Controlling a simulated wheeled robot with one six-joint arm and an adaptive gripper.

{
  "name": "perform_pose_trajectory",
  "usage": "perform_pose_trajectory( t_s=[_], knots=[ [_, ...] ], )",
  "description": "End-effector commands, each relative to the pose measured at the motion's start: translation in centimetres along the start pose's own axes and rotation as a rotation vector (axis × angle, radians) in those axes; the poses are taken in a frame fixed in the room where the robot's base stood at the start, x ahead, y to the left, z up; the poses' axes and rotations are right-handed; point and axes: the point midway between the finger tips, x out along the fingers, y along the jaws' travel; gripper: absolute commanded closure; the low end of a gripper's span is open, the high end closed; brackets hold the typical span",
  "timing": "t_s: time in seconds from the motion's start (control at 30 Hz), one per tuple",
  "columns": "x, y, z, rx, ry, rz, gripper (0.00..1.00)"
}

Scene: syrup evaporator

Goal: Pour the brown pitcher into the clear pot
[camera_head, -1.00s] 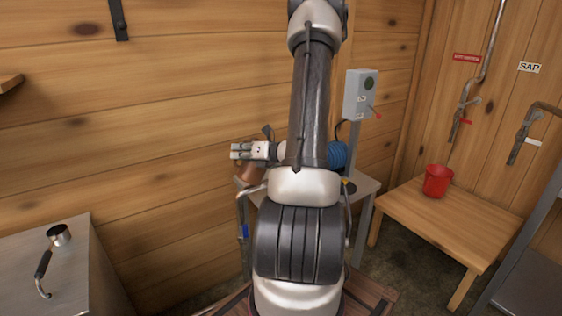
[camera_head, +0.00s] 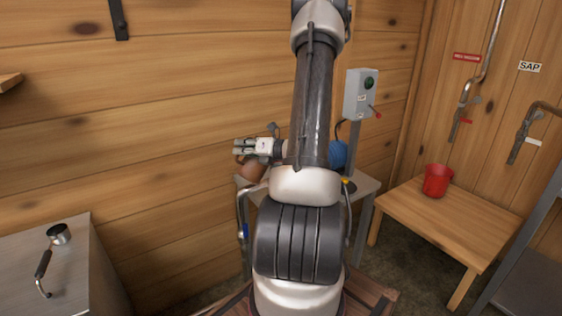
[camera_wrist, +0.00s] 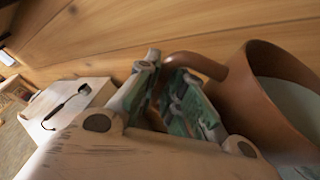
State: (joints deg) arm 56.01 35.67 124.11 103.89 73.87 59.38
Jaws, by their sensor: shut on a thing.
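In the wrist view my gripper (camera_wrist: 168,75) is shut on the handle of the brown pitcher (camera_wrist: 245,100). The pitcher's wide mouth shows at the right, with a pale grey area inside; I cannot tell if that is liquid. The pitcher looks tilted in the wrist view, but that camera is turned too. I cannot make out the clear pot in either view; my arm covers much of the small table.
The small table (camera_head: 364,187) has a grey control box (camera_head: 361,95) on a post behind it. A red bucket (camera_head: 437,180) stands on a wooden bench (camera_head: 445,218) at the right. A black-handled ladle (camera_head: 45,262) lies on a metal cabinet (camera_head: 25,250) at the left.

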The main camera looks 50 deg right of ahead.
Motion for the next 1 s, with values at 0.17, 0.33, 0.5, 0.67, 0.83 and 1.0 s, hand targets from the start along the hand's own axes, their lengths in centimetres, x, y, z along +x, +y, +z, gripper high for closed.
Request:
perform_pose_trajectory(
  t_s=[0.17,0.33,0.5,0.67,0.83,1.0],
  knots=[
    [-0.1,0.1,0.4,0.015,-0.006,0.009,1.00],
    [-0.2,0.2,0.7,0.032,-0.009,0.016,1.00],
    [-0.3,0.2,0.9,0.049,-0.012,0.023,1.00],
    [-0.4,0.3,1.2,0.065,-0.016,0.030,1.00],
    [-0.5,0.3,1.5,0.081,-0.020,0.037,1.00],
    [-0.6,0.3,1.7,0.100,-0.023,0.044,1.00]
  ],
)
